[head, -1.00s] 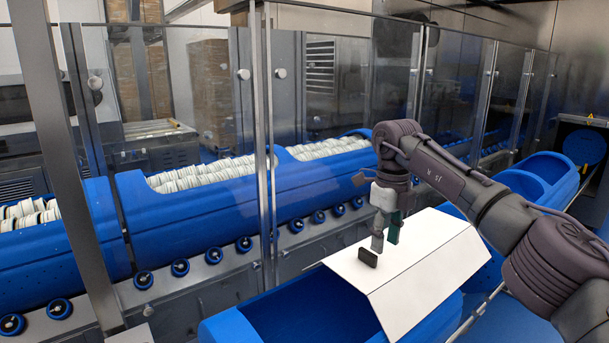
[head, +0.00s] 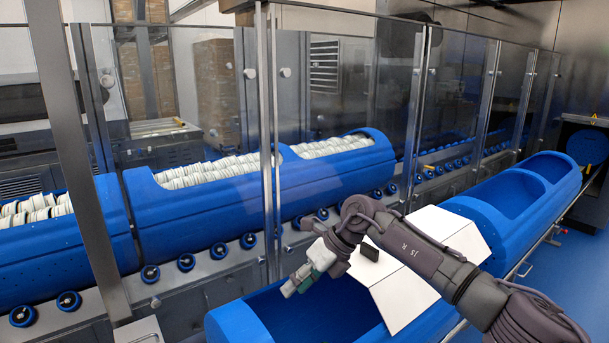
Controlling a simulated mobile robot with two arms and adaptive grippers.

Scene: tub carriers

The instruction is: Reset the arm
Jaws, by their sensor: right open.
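My right arm comes in from the lower right. Its gripper (head: 297,282) is open and empty, above the opening of the near blue tub (head: 232,322), left of the white cover. The white cover (head: 455,231) is a bent panel over the middle of the blue tub carrier, with a small black handle (head: 369,252) on it. My arm hides part of the cover. My left gripper does not show.
A far blue tub carrier (head: 232,202) holding rows of white discs stands on rollers behind clear panels and metal posts (head: 267,150). Another blue tub (head: 525,200) with openings extends to the right. Blue floor (head: 560,270) is free at the right.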

